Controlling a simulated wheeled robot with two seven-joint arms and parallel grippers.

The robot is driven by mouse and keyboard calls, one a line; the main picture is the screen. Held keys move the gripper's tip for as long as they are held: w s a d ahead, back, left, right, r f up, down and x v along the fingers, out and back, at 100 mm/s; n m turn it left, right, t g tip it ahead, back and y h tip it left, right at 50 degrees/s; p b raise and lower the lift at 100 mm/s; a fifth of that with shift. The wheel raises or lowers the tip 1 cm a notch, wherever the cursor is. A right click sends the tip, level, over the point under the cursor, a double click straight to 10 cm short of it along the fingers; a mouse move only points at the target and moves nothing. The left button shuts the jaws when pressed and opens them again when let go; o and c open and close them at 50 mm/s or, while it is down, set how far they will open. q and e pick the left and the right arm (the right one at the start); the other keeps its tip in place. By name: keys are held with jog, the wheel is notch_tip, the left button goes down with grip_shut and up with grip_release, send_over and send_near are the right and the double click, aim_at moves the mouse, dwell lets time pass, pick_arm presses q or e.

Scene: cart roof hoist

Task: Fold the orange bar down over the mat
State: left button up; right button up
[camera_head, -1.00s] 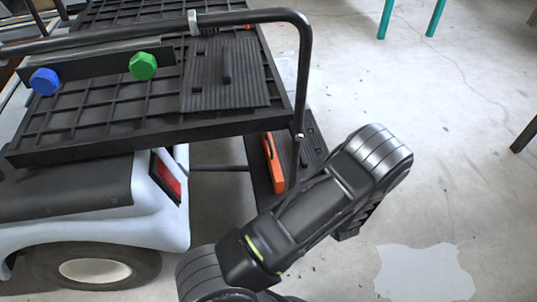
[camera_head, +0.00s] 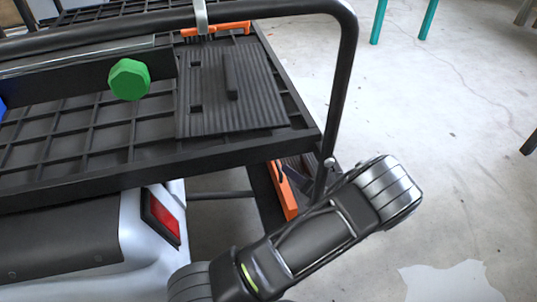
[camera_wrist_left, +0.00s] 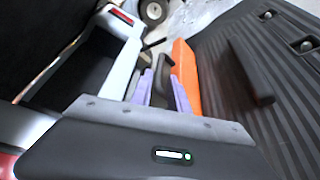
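An orange bar (camera_head: 284,190) stands along the left edge of a dark ribbed mat low behind the cart. The head view shows only part of this mat. The wrist view shows the orange bar (camera_wrist_left: 186,78) beside the ribbed mat (camera_wrist_left: 235,85), which carries a black raised grip. My left gripper (camera_wrist_left: 163,90) has purple fingers on either side of a dark upright piece, just left of the bar. I cannot tell whether they press on it. In the head view my left arm hides most of that gripper. My right gripper is out of view.
The cart's black roof rack (camera_head: 90,180) overhangs on the left, with a ribbed pad (camera_head: 225,105), an orange strip (camera_head: 215,29) and a green knob (camera_head: 129,80). A bent black rail (camera_head: 345,70) comes down near my arm. The floor to the right is mostly clear.

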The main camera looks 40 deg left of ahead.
aim_at(276, 160)
pick_arm(q)
jog(key=shift+a, duration=0.1)
dwell(0.3)
jog(key=b+x, duration=0.2)
jog(key=x, duration=0.5)
jog(key=shift+f, duration=0.1)
jog(key=shift+w+a, duration=0.1)
jog(key=shift+a, duration=0.3)
jog(key=shift+c, duration=0.2)
grip_shut()
dwell(0.8)
